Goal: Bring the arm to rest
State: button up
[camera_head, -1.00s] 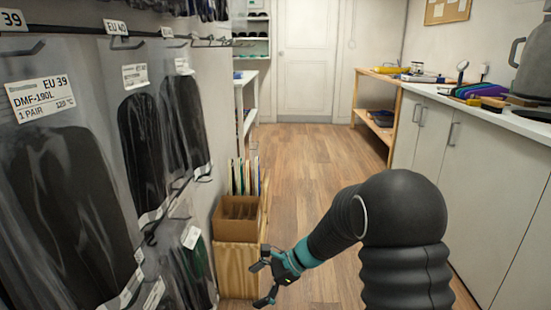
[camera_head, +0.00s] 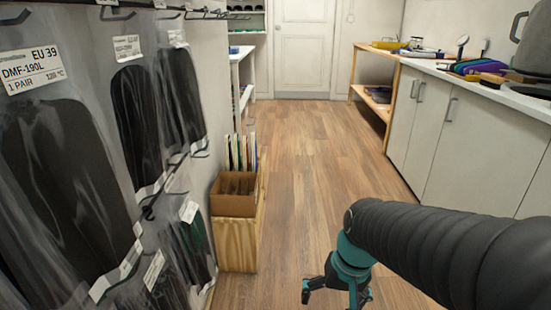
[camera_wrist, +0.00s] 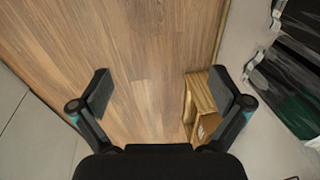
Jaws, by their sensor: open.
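My gripper (camera_head: 336,296) is at the lower middle of the head view, at the end of my black-sleeved arm, which comes in from the lower right. It points down over the wooden floor. The lower part of the gripper reaches the bottom edge of the head view.
Packaged insoles (camera_head: 60,160) hang on the left wall. A cardboard box (camera_head: 234,193) sits on a wooden crate (camera_head: 236,245) left of my gripper. White cabinets (camera_head: 470,140) with a cluttered counter line the right. The floor (camera_head: 305,150) between is clear to the door (camera_head: 303,45).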

jog(key=s+d+r+t+h, duration=0.1)
jog(key=s+d+r+t, duration=0.3)
jog(key=s+r, duration=0.3)
jog(key=shift+d+r+n+h, duration=0.3)
jog(key=shift+r+n, duration=0.1)
jog(key=shift+r, duration=0.15)
dwell(1.7)
